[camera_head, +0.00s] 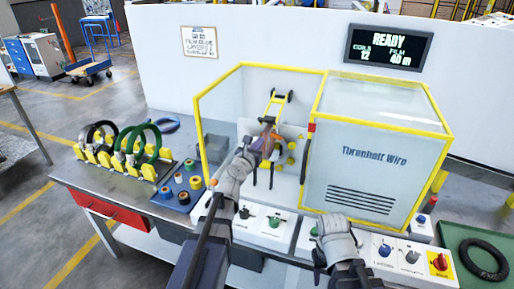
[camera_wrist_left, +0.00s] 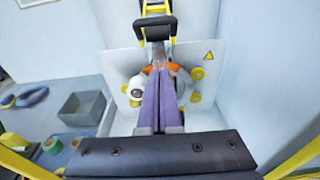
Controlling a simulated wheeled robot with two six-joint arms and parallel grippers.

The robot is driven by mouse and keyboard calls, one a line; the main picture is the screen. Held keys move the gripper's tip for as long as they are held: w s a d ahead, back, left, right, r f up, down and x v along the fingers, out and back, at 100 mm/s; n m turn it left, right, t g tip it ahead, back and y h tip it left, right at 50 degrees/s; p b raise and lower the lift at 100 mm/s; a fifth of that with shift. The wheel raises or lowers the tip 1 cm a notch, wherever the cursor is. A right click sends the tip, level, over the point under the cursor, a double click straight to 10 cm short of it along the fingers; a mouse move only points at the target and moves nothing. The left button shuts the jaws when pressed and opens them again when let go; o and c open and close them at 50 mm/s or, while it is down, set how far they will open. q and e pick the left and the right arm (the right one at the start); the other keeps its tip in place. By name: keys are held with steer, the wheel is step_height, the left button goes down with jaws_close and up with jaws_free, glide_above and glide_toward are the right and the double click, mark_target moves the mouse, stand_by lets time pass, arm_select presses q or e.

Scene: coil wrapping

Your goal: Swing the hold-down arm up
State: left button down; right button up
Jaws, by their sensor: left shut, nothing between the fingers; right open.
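The hold-down arm (camera_head: 277,104) is a yellow frame with a black crossbar, inside the open left bay of the yellow-edged machine. In the left wrist view its black crossbar (camera_wrist_left: 155,27) is at the top, just beyond my fingertips. My left gripper (camera_head: 267,127) reaches into the bay below the arm. Its purple fingers (camera_wrist_left: 158,72) are shut with nothing between them. Behind them are an orange ring (camera_wrist_left: 175,68), partly hidden, a white roll (camera_wrist_left: 137,86) and yellow rollers (camera_wrist_left: 196,74). I cannot tell whether the fingertips touch the arm. My right gripper (camera_head: 318,259) is open at the front panel.
A closed guard (camera_head: 365,160) fills the machine's right side. Control boxes (camera_head: 272,226) line the front. Coils on a yellow rack (camera_head: 125,158) and a blue tray of small rolls (camera_head: 180,187) stand left. A black coil lies in a green tray (camera_head: 456,232) at right.

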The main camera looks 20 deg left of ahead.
arm_select(q)
steer(key=w, duration=0.4)
steer(key=shift+f, duration=0.25)
steer(key=r+p, duration=0.1)
steer(key=r, duration=0.1)
steer(key=r+p, duration=0.2)
steer(key=shift+w+d+p, duration=0.15)
steer(key=shift+w+p, duration=0.15)
steer(key=shift+w, duration=0.1)
